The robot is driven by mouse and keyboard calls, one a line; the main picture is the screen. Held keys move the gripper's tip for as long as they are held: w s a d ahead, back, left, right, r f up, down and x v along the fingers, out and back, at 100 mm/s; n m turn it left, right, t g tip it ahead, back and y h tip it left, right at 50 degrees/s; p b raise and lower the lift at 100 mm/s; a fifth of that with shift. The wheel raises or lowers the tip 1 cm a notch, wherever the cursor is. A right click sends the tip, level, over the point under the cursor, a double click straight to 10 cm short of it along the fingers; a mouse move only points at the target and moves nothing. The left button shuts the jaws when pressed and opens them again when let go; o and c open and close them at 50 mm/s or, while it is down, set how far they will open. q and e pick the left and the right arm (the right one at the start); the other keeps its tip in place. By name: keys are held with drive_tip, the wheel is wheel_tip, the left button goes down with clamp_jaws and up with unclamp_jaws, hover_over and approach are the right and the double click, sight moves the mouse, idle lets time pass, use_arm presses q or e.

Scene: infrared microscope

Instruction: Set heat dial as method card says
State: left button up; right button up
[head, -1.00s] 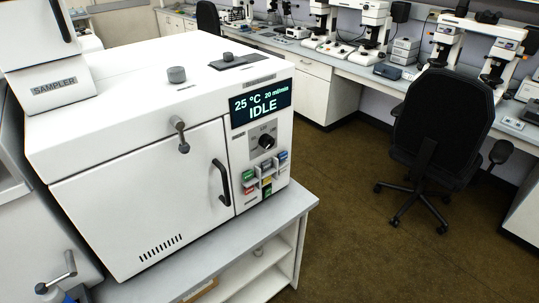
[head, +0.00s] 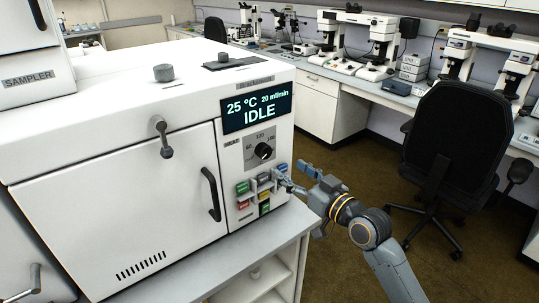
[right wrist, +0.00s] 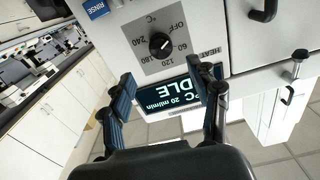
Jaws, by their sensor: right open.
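The heat dial (head: 263,151) is a black knob on a grey scale plate, on the front panel of a white oven-like instrument (head: 120,215). It also shows in the right wrist view (right wrist: 160,43), with OFF, 60, 120, 180 and 240 around it; its exact setting is too small to read surely. The display (head: 257,108) above it reads 25 °C, 20 ml/min, IDLE. My right gripper (head: 294,175) is open and empty, right of the panel and lower than the dial. In the right wrist view its fingers (right wrist: 163,84) frame the display. I cannot make out a method card.
Coloured labelled blocks (head: 242,187) sit in holders below the dial. A black door handle (head: 210,194) and a small lever (head: 161,137) stick out of the front. An office chair (head: 450,145) stands on the right. The floor between is clear.

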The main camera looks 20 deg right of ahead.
sight(267, 154)
drive_tip(key=p+x, duration=0.1)
drive_tip(key=x, duration=0.8)
drive_tip(key=shift+w+a+f, duration=0.1)
drive_tip(key=shift+w+a, duration=0.05)
drive_tip(key=shift+w, duration=0.05)
drive_tip(key=c, duration=1.2)
